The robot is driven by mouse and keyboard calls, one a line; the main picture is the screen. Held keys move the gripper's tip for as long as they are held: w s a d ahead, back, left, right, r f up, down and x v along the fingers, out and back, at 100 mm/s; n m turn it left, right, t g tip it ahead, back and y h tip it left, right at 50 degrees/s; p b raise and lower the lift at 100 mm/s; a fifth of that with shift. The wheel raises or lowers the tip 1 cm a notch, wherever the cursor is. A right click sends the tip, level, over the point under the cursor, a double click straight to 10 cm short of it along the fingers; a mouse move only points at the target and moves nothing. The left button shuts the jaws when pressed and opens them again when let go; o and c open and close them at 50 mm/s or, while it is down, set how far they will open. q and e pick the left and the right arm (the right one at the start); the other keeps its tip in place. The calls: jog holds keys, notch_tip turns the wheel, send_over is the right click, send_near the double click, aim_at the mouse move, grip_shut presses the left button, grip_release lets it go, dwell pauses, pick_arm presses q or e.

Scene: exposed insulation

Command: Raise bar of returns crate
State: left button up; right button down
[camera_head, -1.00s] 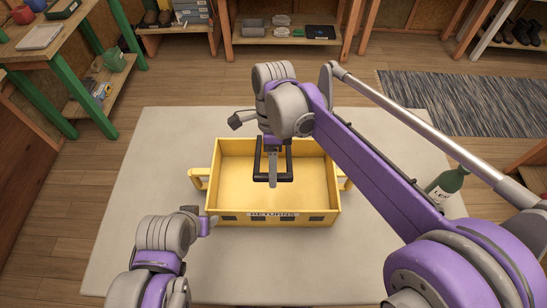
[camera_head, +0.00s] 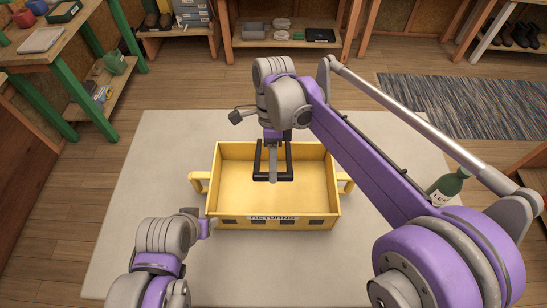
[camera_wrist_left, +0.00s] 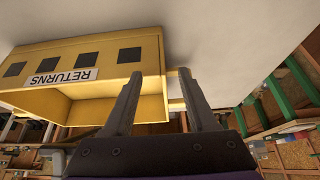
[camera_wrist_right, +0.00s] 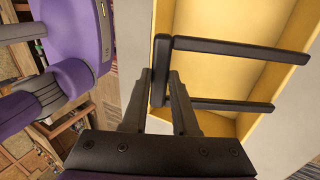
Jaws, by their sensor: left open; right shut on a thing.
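The yellow returns crate (camera_head: 325,222), labelled RETURNS on its front, stands open and empty-looking on the pale mat. Its black U-shaped bar (camera_head: 284,178) shows over the crate's inside, near the back. My right gripper (camera_head: 272,176) is shut on this bar; the right wrist view shows the fingers (camera_wrist_right: 160,76) at the bar's cross-piece (camera_wrist_right: 159,58), its two arms (camera_wrist_right: 235,49) reaching right. My left gripper (camera_head: 207,226) is open by the crate's front left corner. In the left wrist view its fingers (camera_wrist_left: 158,74) flank the crate's edge (camera_wrist_left: 150,108); I cannot tell whether they touch it.
A green-legged workbench (camera_head: 88,45) is at the left. Low shelves (camera_head: 285,40) line the back, and a grey striped rug (camera_head: 455,105) lies at the right.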

jog(key=shift+w+r, duration=0.2)
jog(key=shift+r, duration=0.1)
jog(key=shift+w+r+g+p, duration=0.35)
jog(key=shift+w+r+g, duration=0.25)
jog(key=shift+r+g, duration=0.2)
jog(key=shift+r, duration=0.1)
jog(key=shift+w+r+p, duration=0.5)
jog(key=shift+w+r, duration=0.05)
jog(key=shift+w, duration=0.15)
jog(key=shift+r, duration=0.1)
